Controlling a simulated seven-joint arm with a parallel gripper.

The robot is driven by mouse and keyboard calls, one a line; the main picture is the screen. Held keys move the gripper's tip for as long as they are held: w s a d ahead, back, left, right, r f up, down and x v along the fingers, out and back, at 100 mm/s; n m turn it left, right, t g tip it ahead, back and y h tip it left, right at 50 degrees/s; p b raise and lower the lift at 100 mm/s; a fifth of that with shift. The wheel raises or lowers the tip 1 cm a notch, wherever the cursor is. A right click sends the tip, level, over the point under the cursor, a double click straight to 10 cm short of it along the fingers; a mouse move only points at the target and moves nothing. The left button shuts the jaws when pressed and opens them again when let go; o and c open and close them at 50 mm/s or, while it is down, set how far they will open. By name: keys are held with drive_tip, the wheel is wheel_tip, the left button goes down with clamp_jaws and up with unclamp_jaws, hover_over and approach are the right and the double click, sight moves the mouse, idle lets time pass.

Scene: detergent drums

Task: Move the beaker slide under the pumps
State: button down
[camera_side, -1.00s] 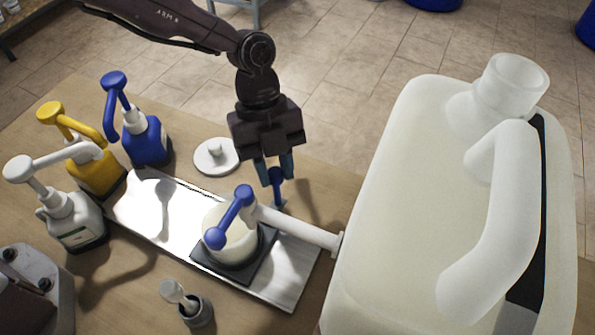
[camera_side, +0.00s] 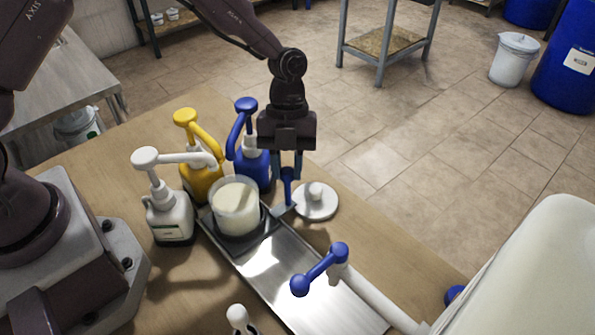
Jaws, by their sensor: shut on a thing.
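The beaker (camera_side: 236,218) holds pale liquid and stands upright on the dark slide (camera_side: 263,236), at the pump end of the metal track (camera_side: 315,290). The white pump (camera_side: 167,212), yellow pump (camera_side: 202,183) and blue pump (camera_side: 255,168) stand around that end. Their spouts point in toward the beaker; I cannot tell whether they are exactly over its mouth. My gripper (camera_side: 288,172) is shut on the slide's blue upright handle (camera_side: 287,190), to the right of the beaker. The fingertips partly hide the handle.
A white spout with a blue lever (camera_side: 320,268) reaches over the track from the large jug (camera_side: 535,270). A round white lid (camera_side: 315,201) lies just right of my gripper. A small white-topped item (camera_side: 238,318) is at the bottom edge. The track's near part is clear.

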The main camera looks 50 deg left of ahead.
drive_tip(key=shift+a, duration=0.45)
drive_tip(key=c, duration=0.9)
unclamp_jaws()
drive_tip(key=shift+w, duration=0.1)
drive_tip(key=shift+d, duration=0.1)
drive_tip(key=v, duration=1.3)
